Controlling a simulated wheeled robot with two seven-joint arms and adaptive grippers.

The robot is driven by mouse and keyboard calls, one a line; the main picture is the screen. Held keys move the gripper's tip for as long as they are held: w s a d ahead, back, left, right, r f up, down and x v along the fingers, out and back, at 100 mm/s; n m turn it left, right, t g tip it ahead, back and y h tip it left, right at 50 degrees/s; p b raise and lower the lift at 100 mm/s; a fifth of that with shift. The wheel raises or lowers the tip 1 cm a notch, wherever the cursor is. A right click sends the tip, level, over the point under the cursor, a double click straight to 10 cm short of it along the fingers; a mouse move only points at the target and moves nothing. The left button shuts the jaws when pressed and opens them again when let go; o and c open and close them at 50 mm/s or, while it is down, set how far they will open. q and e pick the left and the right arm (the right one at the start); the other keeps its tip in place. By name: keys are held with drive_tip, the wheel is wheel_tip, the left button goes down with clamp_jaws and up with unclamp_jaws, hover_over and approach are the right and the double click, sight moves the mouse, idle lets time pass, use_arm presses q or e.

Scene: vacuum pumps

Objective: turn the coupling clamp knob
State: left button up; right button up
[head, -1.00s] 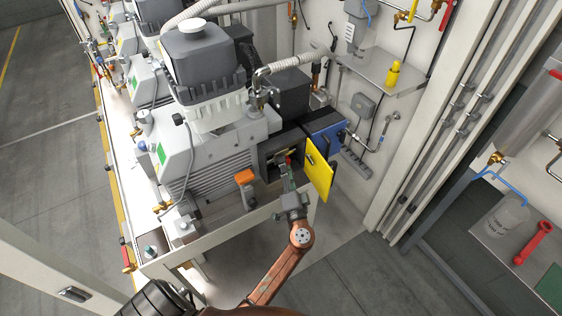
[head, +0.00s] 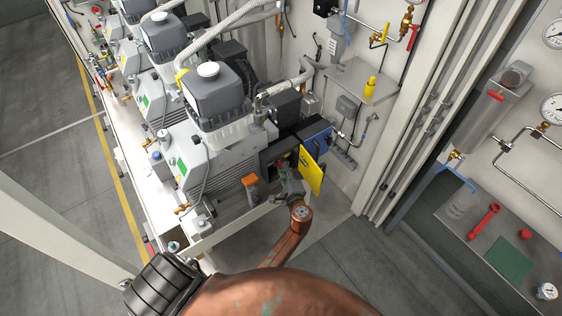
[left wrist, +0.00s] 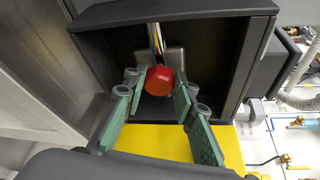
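A metal clamp (head: 259,108) joins the grey corrugated hose to the nearest pump; its knob is too small to make out. My left gripper (head: 284,180) is low at the right end of that pump, at a dark open box with a yellow door (head: 312,173), apart from the clamp. In the left wrist view a red knob (left wrist: 160,80) on a metal stem sits inside the dark box (left wrist: 215,55). The green fingers of my left gripper (left wrist: 156,88) are spread open to either side of it. Whether they touch it I cannot tell. My right gripper is not in view.
The nearest pump (head: 212,90) and several others stand in a row on a white bench. An orange-topped part (head: 250,180) stands left of my gripper. A wall shelf (head: 350,88) carries a yellow bottle (head: 370,86). Bare floor (head: 350,255) lies at the front right.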

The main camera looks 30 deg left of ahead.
use_arm(q)
drive_tip(key=shift+o, duration=0.7)
drive_tip(key=shift+d+b, duration=0.1)
drive_tip(key=shift+b, duration=0.3)
drive_tip(key=o, duration=0.4)
drive_tip(key=shift+c, duration=0.2)
drive_tip(key=shift+v, duration=0.95)
